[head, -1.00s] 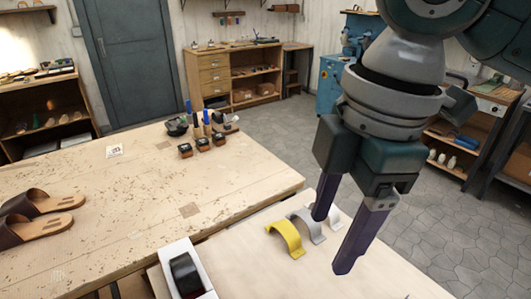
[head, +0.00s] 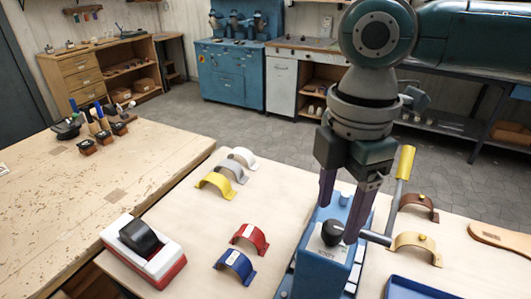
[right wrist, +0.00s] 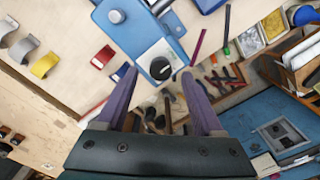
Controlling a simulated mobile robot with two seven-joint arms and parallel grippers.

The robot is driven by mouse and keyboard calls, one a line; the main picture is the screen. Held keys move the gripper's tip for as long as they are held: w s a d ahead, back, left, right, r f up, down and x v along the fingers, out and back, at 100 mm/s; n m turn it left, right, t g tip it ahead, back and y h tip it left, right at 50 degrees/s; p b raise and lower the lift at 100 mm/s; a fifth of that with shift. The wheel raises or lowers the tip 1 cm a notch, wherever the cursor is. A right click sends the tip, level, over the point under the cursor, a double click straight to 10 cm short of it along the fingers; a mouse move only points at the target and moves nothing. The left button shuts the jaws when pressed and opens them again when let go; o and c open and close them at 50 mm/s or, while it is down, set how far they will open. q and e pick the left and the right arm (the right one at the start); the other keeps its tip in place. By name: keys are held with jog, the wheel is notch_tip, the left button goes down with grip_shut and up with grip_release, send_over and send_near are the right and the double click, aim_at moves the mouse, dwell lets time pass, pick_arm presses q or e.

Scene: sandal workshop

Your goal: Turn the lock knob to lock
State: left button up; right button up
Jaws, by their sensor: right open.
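A blue machine (head: 318,268) stands on the pale bench. Its black lock knob (head: 332,233) with a white pointer mark is on top, beside a small label I cannot read clearly. My right gripper (head: 338,222) points down at the knob, open, with one dark purple finger on either side of it in the picture. In the right wrist view the knob (right wrist: 158,68) shows between the two fingertips, with a gap on each side. I cannot tell whether the tips are level with the knob or just above it. My left gripper is not in view.
A lever with a yellow grip (head: 405,162) rises right of the machine. Coloured curved straps, such as a red one (head: 249,238) and a tan one (head: 415,246), lie around. A tape dispenser (head: 145,255) stands left; a blue tray (head: 415,288) is at front right.

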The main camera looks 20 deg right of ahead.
aim_at(332, 234)
jog(key=shift+f, duration=1.25)
jog(key=shift+s, duration=0.1)
grip_shut()
